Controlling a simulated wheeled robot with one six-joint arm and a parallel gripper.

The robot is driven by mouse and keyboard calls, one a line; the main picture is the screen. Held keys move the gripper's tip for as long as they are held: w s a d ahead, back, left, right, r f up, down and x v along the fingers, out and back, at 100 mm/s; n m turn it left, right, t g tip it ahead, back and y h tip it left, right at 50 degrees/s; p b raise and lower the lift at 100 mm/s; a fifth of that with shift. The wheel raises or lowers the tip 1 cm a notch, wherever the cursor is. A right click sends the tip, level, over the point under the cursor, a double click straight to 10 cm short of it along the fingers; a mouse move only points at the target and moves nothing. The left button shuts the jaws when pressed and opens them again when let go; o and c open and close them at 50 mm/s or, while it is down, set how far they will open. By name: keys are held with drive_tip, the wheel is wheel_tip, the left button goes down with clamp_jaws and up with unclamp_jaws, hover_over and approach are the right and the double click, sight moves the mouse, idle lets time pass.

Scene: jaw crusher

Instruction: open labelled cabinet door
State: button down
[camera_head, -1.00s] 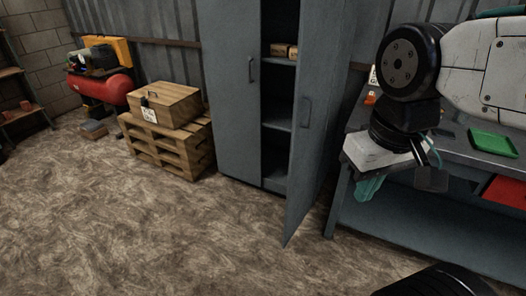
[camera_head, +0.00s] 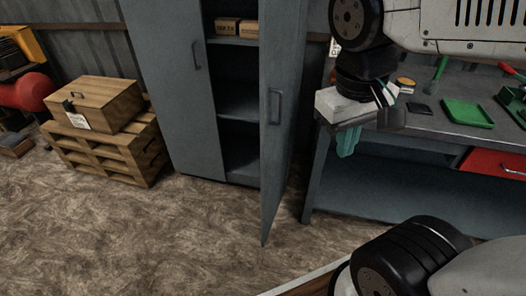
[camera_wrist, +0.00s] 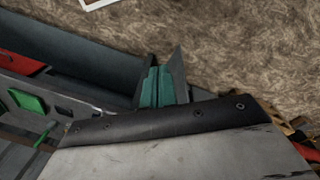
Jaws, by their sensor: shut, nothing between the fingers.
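The grey metal cabinet has its left door (camera_head: 165,85) shut, with a handle (camera_head: 196,55). Its right door (camera_head: 284,110) stands swung out towards me, with a handle (camera_head: 275,107) on the face I see. Between the doors the shelves show. I cannot read a label on either door. My gripper (camera_head: 348,142) hangs to the right of the open door, at the workbench's left end, apart from the door handle in the picture. Its teal fingers are shut and empty; they also show in the wrist view (camera_wrist: 155,86).
Small cardboard boxes (camera_head: 238,27) sit on a cabinet shelf (camera_head: 238,110). A workbench (camera_head: 425,130) with a green tray (camera_head: 467,113) and a red drawer (camera_head: 497,164) stands at right. A wooden crate (camera_head: 95,103) rests on pallets (camera_head: 105,152) at left. The floor in front is clear.

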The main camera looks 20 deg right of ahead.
drive_tip(key=w+a+f+n+h, duration=0.1)
drive_tip(key=w+f+h, duration=0.45)
drive_tip(key=w, duration=0.55)
drive_tip(key=w+a+f+n+h, duration=0.15)
drive_tip(key=w+f+h, duration=0.4)
drive_tip(key=w, duration=0.55)
drive_tip(key=w+a+f+n+t+h, duration=0.1)
drive_tip(key=w+a+f+n+t, duration=0.1)
drive_tip(key=w+a+f+t, duration=0.45)
drive_tip(key=w+a+f+n+t+h, duration=0.3)
drive_tip(key=a+f, duration=0.5)
drive_tip(key=f, duration=0.6)
drive_tip(key=w+d+y, duration=0.1)
drive_tip(key=w+d, duration=0.1)
drive_tip(key=d, duration=0.9)
drive_tip(key=shift+d+r+t, duration=0.25)
drive_tip(key=shift+t, duration=0.1)
